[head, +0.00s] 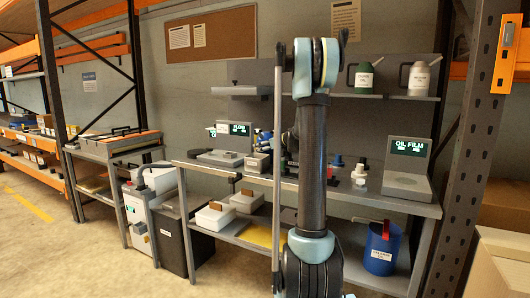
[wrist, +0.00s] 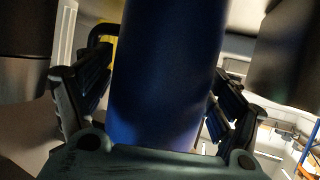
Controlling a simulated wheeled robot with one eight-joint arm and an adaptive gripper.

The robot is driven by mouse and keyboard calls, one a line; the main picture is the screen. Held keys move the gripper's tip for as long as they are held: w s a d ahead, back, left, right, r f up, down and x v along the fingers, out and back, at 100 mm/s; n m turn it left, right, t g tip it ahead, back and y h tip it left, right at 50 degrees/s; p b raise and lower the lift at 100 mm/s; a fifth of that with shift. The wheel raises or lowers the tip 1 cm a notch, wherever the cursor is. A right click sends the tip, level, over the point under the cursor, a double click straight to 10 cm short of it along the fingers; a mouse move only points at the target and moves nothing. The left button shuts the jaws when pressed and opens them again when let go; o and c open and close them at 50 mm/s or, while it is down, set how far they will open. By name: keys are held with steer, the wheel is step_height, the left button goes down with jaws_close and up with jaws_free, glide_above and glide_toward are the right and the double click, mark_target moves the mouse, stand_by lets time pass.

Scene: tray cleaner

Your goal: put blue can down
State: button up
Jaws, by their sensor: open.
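The blue can (wrist: 165,75) fills the middle of the wrist view, a plain dark blue cylinder standing between the two fingers of my gripper (wrist: 160,105). The fingers are spread, one on each side of the can. I cannot tell whether either finger touches it. What lies under the can is hidden. In the head view my arm covers most of the gripper and the can, around the middle of the workbench (head: 345,196).
The bench holds an "OIL FILM" display unit (head: 408,165) at right and another display unit (head: 226,145) at left. Small coloured parts (head: 359,174) stand between. A blue bucket (head: 382,248) and white boxes (head: 215,215) sit on the lower shelf. Two jugs (head: 364,78) stand above.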

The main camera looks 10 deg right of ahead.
steer(key=c, duration=1.8)
steer(key=shift+r, duration=0.1)
steer(key=shift+c, duration=0.2)
